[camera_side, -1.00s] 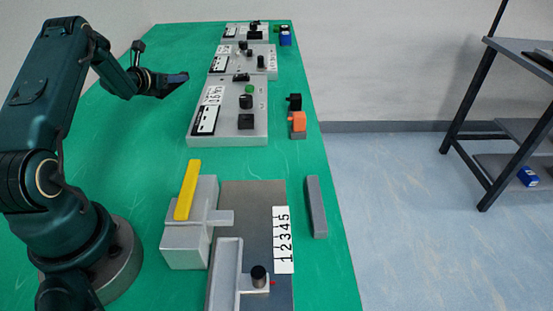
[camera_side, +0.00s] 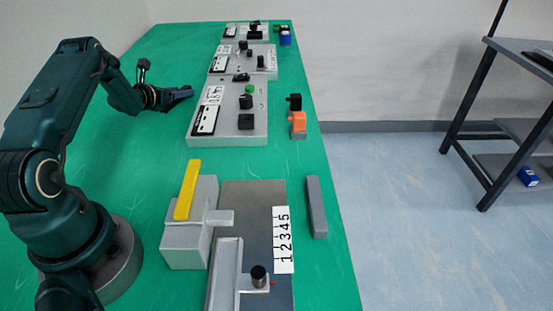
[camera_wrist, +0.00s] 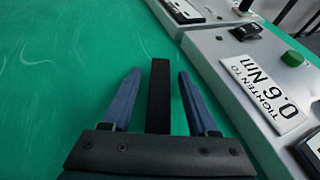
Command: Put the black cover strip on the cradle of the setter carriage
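A black strip (camera_wrist: 158,95) shows in the wrist view, lying lengthwise between the two dark blue fingers of my gripper (camera_wrist: 159,74). The fingers are open, with green gaps on both sides of the strip; the strip's near end is hidden by the gripper body. In the side view my gripper (camera_side: 188,92) is low over the green table, left of the nearest panel box; the strip cannot be made out there. A grey channel-shaped carriage (camera_side: 226,272) with a black knob (camera_side: 258,275) stands on a metal plate (camera_side: 252,205) at the front; it looks empty.
A grey block (camera_side: 186,245) bearing a yellow strip (camera_side: 187,190) stands left of the plate. A dark grey bar (camera_side: 316,207) lies to its right. Panel boxes (camera_side: 228,137) line the table behind. Orange and black parts (camera_side: 297,121) sit near the right edge.

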